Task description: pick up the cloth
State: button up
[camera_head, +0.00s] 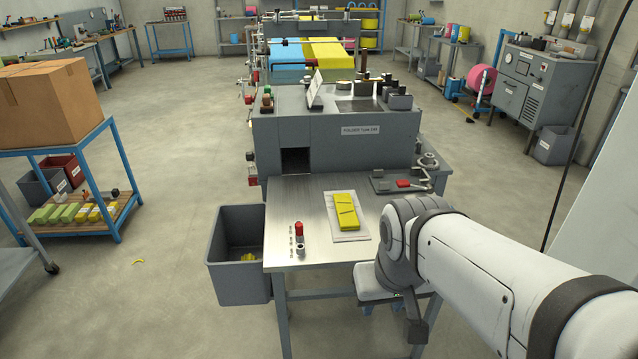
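A folded yellow cloth (345,211) lies on a pale sheet (361,233) on the metal worktable (320,188), in front of the grey folding machine. My white arm reaches in from the lower right. Its end, with a dark part that hangs down (417,332), is at the table's front right edge, apart from the cloth. I cannot make out the gripper's fingers.
A red-topped item (299,229) stands left of the cloth. A tool plate with a red handle (403,183) lies behind it to the right. The grey folding machine (335,140) borders the table's back. A grey bin (235,265) stands at its left.

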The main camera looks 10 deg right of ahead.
aim_at(347, 217)
jog(key=z, duration=0.1)
jog(key=i, duration=0.95)
jog(key=u, duration=0.05)
